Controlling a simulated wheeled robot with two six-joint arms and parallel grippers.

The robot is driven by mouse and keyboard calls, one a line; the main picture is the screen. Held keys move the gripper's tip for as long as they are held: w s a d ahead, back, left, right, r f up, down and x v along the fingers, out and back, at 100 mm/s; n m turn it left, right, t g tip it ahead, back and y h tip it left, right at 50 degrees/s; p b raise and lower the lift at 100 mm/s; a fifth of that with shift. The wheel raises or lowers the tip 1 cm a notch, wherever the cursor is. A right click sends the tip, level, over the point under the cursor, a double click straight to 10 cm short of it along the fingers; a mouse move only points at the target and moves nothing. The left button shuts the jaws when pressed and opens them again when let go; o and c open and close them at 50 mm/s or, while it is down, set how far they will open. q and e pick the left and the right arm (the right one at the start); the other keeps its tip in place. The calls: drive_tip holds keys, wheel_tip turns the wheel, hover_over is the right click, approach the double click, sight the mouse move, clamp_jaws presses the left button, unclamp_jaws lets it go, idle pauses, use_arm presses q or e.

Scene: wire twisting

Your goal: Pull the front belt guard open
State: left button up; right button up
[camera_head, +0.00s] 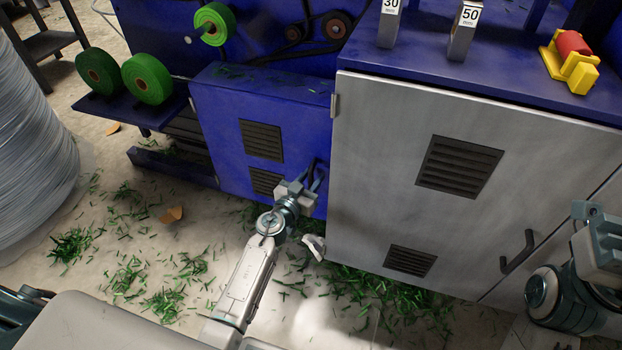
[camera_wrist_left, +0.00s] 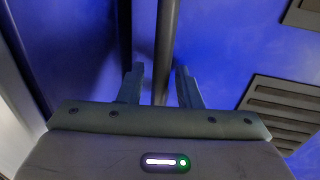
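The front belt guard (camera_head: 217,112) is a blue panel with dark louvred vents, left of the grey cabinet in the head view. It looks shut. My left gripper (camera_head: 311,178) is at its lower right side, by a dark upright handle. In the left wrist view the blue panel (camera_wrist_left: 225,45) fills the background. The handle bar (camera_wrist_left: 166,45) stands between the two fingers of my left gripper (camera_wrist_left: 160,86), with a gap on each side. My right gripper (camera_head: 600,235) is partly in view at the right edge; its fingertips are not clear.
The grey cabinet (camera_head: 375,160) with a black handle (camera_head: 518,252) stands directly right of the guard. Green spools (camera_head: 147,79) sit on a shelf at the left, near a large wire coil (camera_head: 35,150). Green clippings (camera_head: 165,300) litter the open floor in front.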

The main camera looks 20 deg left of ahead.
use_arm(q)
clamp_jaws()
